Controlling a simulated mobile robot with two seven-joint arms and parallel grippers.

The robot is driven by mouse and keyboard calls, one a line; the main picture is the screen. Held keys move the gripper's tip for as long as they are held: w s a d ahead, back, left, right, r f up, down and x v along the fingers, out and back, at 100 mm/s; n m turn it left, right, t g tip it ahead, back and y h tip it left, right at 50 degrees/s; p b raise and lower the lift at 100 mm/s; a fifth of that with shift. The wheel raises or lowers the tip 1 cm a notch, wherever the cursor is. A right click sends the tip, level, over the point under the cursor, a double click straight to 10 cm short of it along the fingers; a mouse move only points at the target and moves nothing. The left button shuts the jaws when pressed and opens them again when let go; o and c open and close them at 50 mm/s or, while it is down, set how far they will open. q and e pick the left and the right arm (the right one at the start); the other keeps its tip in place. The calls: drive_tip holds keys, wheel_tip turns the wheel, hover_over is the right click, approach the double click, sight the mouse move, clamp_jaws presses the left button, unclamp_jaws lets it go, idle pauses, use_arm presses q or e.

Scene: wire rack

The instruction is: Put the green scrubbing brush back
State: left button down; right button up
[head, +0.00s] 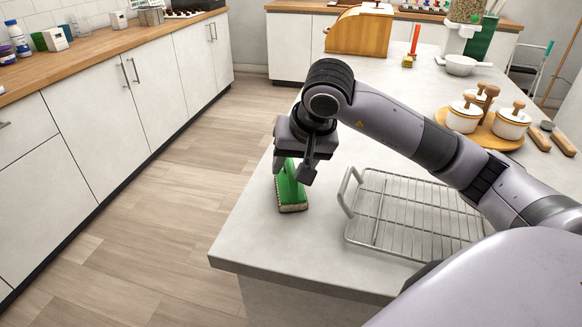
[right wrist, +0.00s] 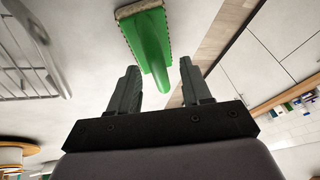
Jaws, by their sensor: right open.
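The green scrubbing brush (head: 292,197) stands bristles down on the counter, left of the wire rack (head: 347,195), with its green handle pointing up. My right gripper (head: 294,170) is above it, open, with its fingers around the upper part of the handle. In the right wrist view the brush (right wrist: 147,38) shows with its handle end reaching between the two open fingers (right wrist: 159,72), with gaps at both sides. The wire rack (right wrist: 28,70) is empty and shows at the left there. My left gripper is not in view.
The pale counter (head: 248,240) has its left edge close to the brush. A wooden tray with white lidded pots (head: 464,116) stands at the back right. A bread box (head: 360,32), a red-handled brush (head: 414,42) and a white bowl (head: 460,65) stand further back.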

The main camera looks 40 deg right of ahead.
drive_tip(key=v, duration=1)
drive_tip(key=shift+s, duration=0.1)
